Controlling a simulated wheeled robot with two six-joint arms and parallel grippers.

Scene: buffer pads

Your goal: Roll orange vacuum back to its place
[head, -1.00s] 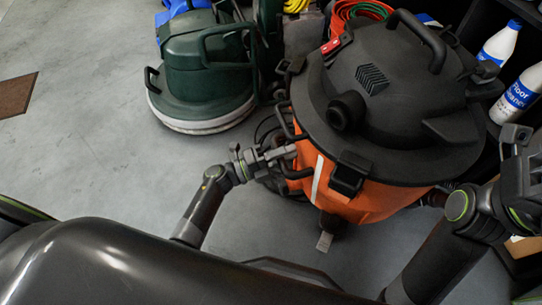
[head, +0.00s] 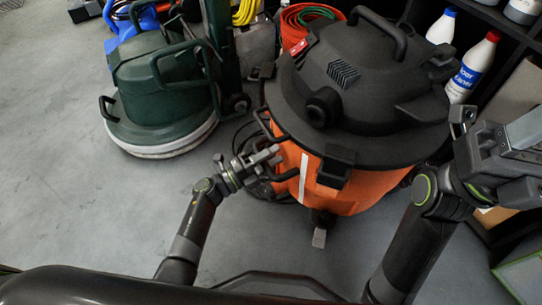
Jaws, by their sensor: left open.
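The orange vacuum (head: 345,190) with a black domed lid stands upright on the grey floor, right of centre in the head view. It has a white stripe, a black top handle and black side handles. My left gripper (head: 272,158) is open at the vacuum's left side, close to a black side handle. I cannot tell whether it touches the handle. My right gripper (head: 466,122) is at the right, beside the vacuum and near the shelf. Its fingers show only partly, so its opening is unclear.
A green floor machine (head: 160,95) stands left of the vacuum. Black shelving (head: 515,45) with white bottles (head: 470,67) is behind at the right. The floor at the left is clear.

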